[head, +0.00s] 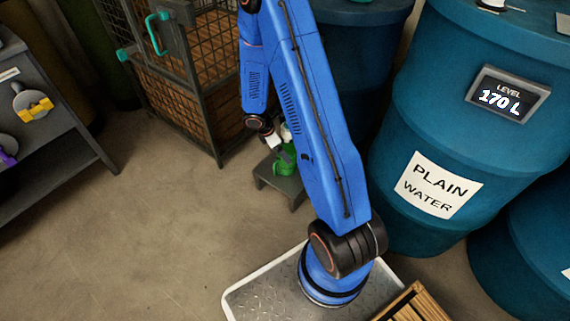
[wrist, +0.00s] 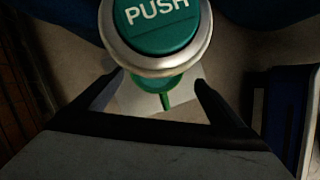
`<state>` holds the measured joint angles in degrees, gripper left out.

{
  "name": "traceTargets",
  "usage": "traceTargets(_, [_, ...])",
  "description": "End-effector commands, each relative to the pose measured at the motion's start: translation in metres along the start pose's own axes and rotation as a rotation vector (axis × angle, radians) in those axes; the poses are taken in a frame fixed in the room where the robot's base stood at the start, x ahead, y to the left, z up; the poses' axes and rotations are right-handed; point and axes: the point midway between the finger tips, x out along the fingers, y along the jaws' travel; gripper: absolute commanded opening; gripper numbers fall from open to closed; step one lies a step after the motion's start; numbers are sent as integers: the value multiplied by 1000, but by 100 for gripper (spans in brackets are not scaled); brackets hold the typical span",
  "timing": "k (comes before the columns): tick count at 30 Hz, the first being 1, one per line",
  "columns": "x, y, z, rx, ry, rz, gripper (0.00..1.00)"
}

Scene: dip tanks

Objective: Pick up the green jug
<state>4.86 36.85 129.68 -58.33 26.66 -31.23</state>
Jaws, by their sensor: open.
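The green jug (head: 284,163) stands on a low grey stool (head: 268,181) in the head view, partly hidden by my blue arm. In the wrist view its round green lid (wrist: 158,25), marked PUSH with a silver rim, is at the top centre. A green handle (wrist: 166,98) shows below the lid. My gripper (wrist: 160,88) is open, with its dark fingers on either side of the handle. I cannot tell whether they touch it. In the head view my gripper (head: 273,141) is just left of the jug, near its top.
A blue tank (head: 400,120) labelled PLAIN WATER, with a display (head: 508,95) reading 170 L, stands to the right. A wire cage (head: 180,100) with a teal handle is behind. A grey shelf (head: 70,135) at left holds yellow- and purple-handled items. The floor at lower left is clear.

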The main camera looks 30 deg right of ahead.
Motion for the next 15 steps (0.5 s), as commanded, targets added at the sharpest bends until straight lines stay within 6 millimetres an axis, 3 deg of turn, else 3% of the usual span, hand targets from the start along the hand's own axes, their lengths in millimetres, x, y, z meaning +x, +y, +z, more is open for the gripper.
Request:
traceTargets(7, [14, 2, 0, 0, -1, -3, 92])
traceTargets(15, [46, 7, 0, 1, 0, -2, 92])
